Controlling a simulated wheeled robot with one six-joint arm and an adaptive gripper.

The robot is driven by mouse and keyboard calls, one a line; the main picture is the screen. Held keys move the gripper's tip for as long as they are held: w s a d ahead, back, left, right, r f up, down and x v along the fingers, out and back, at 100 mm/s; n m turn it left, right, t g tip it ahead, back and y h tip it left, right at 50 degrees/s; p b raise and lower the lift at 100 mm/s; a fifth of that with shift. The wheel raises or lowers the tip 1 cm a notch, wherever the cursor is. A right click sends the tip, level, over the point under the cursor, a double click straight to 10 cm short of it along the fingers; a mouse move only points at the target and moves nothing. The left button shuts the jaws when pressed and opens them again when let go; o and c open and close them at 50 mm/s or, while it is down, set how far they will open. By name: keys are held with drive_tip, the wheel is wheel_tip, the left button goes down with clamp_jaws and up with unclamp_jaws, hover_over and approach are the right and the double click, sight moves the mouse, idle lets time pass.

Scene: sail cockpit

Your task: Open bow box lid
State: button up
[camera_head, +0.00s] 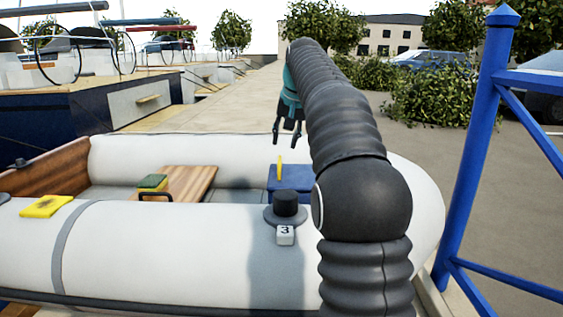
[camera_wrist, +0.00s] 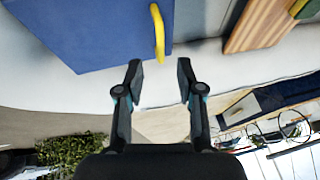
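The bow box (camera_head: 297,178) is blue and sits inside the white inflatable boat, partly hidden behind the near tube and my arm. A yellow handle (camera_head: 280,166) stands up at its left side, and its lid looks shut. My gripper (camera_head: 287,140) hangs above the box, fingers pointing down. In the wrist view, my gripper (camera_wrist: 160,72) is open and empty. The blue box (camera_wrist: 100,30) fills the upper left there, and the yellow handle (camera_wrist: 158,32) lies just beyond the fingertips, between their lines and apart from them.
The boat's near tube (camera_head: 180,245) carries a black knob (camera_head: 286,204) above a "3" tag and a yellow pad (camera_head: 46,206). A wooden bench (camera_head: 190,184) holds a green-and-yellow block (camera_head: 152,182). A blue railing post (camera_head: 475,150) stands close at the right.

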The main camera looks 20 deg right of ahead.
sight(280, 161)
drive_tip(key=b+x, duration=0.1)
drive_tip(key=x, duration=0.6)
drive_tip(key=shift+f+b, duration=0.1)
drive_tip(key=shift+b, duration=0.2)
clamp_jaws()
